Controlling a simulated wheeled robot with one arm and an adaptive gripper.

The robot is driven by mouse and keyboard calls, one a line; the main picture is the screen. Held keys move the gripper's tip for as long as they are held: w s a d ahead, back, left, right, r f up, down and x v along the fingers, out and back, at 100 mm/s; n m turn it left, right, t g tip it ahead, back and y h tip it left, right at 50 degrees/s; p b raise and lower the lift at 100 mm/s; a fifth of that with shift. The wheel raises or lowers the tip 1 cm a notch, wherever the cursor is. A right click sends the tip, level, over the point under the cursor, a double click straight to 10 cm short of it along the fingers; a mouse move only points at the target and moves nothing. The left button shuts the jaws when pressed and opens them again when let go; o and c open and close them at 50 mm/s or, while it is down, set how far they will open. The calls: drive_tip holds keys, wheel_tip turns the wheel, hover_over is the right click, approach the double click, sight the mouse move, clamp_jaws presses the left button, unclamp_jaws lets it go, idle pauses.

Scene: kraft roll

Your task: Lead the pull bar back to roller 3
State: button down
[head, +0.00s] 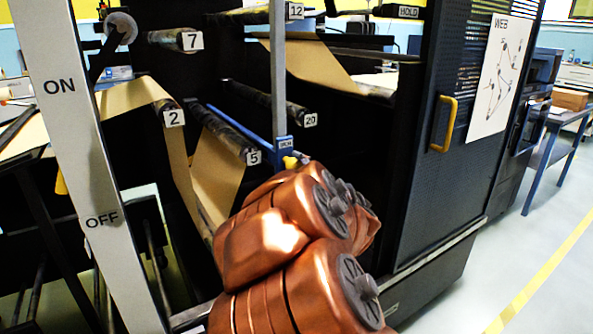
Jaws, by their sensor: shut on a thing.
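My copper-coloured arm (290,240) fills the lower middle of the head view, reaching into the machine. My gripper does not show; the arm links hide that area. A blue bar (238,126) runs slantwise behind roller 5 towards a blue bracket (285,144) on the grey upright; it may be the pull bar, but I cannot tell. A small yellow part (290,162) shows just below the bracket, at the arm's upper edge. No label 3 is visible, so I cannot pick out roller 3. Brown kraft web (215,177) hangs in a loop between roller 2 (172,112) and roller 5 (235,140).
Roller 7 (170,38) and roller 20 (265,100) lie higher and behind. The grey upright (278,70) stands close to my arm. A pale ON/OFF post (75,130) is at left.

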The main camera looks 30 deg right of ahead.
drive_tip(key=shift+d+f, duration=0.25)
drive_tip(key=f, duration=0.1)
drive_tip(key=f+b, duration=0.2)
drive_tip(key=shift+a+f, duration=0.15)
drive_tip(key=shift+a, duration=0.1)
idle(0.5)
